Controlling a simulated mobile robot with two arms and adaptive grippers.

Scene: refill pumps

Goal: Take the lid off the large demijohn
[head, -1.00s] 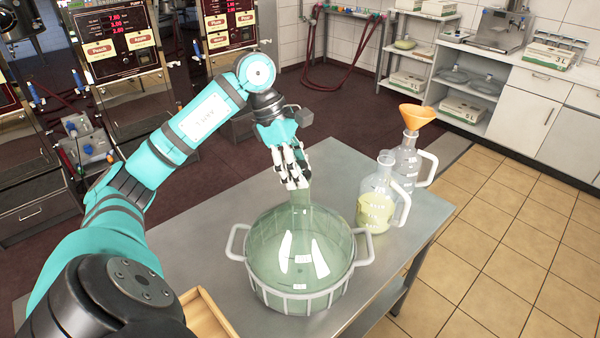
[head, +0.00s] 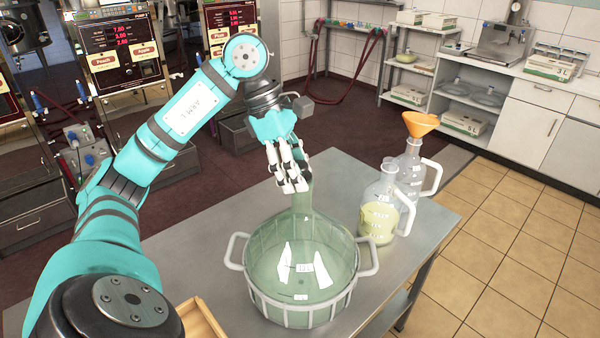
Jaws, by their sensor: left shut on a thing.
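The large demijohn (head: 275,255) is a wide green glass vessel with a tall narrow neck. It stands in a pale ribbed basket with two side handles on the grey table. My left gripper (head: 290,182) is at the top of the neck, with its white fingers shut on the lid. The fingers cover the lid, so I cannot tell whether it is still seated on the neck. The neck shows beside and below the fingers. My right gripper is not in view.
Two smaller clear jugs stand to the right: a front one (head: 378,214) with a yellowish label or content, and a rear one (head: 411,170) with an orange funnel (head: 421,123). A wooden tray (head: 203,320) is at the table's front left. The table (head: 190,245) left of the demijohn is clear.

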